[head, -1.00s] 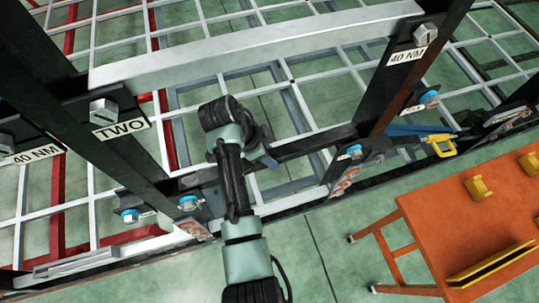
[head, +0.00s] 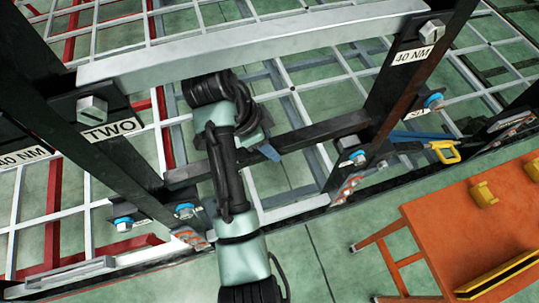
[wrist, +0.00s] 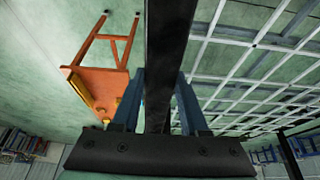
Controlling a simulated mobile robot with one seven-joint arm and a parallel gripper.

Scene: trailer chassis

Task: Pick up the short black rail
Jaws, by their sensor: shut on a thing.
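The short black rail (head: 318,135) runs across the gap between the two dark posts, below the silver crossbar, in the head view. My gripper (head: 268,150) is shut on it near its middle, with a blue finger showing beside it. In the wrist view the rail (wrist: 168,50) passes between the two blue fingers of my gripper (wrist: 158,95) and runs out of the top of the picture. My arm hides part of the rail's left half in the head view. Whether its ends touch the posts cannot be told.
A silver crossbar (head: 250,45) spans the posts just above my wrist. Dark posts (head: 400,85) with bolts and labels stand on both sides. An orange table (head: 440,225) and a yellow-handled tool (head: 445,150) are at the right. The white grid frame lies behind.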

